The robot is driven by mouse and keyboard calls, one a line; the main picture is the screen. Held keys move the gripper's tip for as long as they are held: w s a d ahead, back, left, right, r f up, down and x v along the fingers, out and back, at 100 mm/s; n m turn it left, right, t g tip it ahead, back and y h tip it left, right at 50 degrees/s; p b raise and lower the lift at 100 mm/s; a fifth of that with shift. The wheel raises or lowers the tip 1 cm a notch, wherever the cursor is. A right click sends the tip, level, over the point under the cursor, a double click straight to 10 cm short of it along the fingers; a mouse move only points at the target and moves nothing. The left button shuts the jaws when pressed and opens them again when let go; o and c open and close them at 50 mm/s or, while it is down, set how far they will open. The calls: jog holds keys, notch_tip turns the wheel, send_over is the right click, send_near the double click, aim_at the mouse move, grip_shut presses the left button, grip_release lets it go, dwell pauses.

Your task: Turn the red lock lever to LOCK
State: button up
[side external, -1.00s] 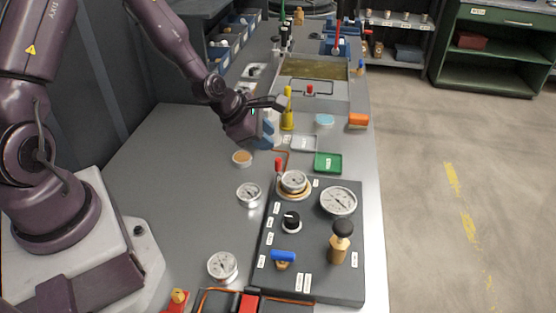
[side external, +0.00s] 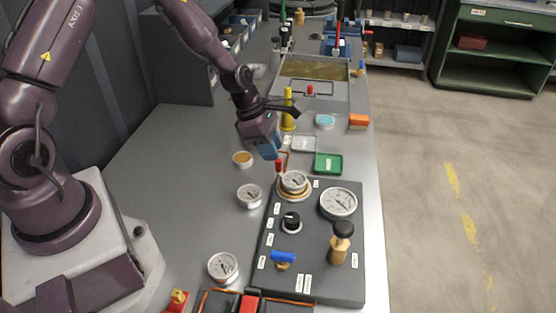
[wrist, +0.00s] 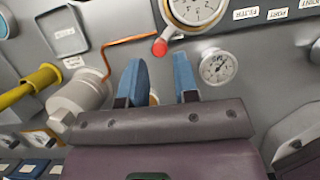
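The red lock lever (side external: 278,166) stands at the back left of the dark pump panel (side external: 322,270), beside a gauge on a brass ring (side external: 293,182). In the wrist view its round red tip (wrist: 160,48) shows just beyond my fingertips, beside the gauge rim (wrist: 195,10). My gripper (side external: 270,153) is above the bench, just behind and left of the lever, pointing down. In the wrist view my gripper (wrist: 157,65) has its two blue fingers apart, with nothing held between them. The LOCK marking cannot be read.
The panel carries a large gauge (side external: 338,202), a black knob (side external: 291,221), a blue-handled valve (side external: 283,257) and a brass valve with a black knob (side external: 341,240). Loose gauges (side external: 249,195) lie left of it. A green tray (side external: 328,163) and a yellow cylinder (side external: 288,112) stand behind.

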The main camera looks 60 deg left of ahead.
aim_at(281, 168)
jog(key=shift+x, duration=2.15)
jog(key=shift+c, duration=0.3)
grip_shut()
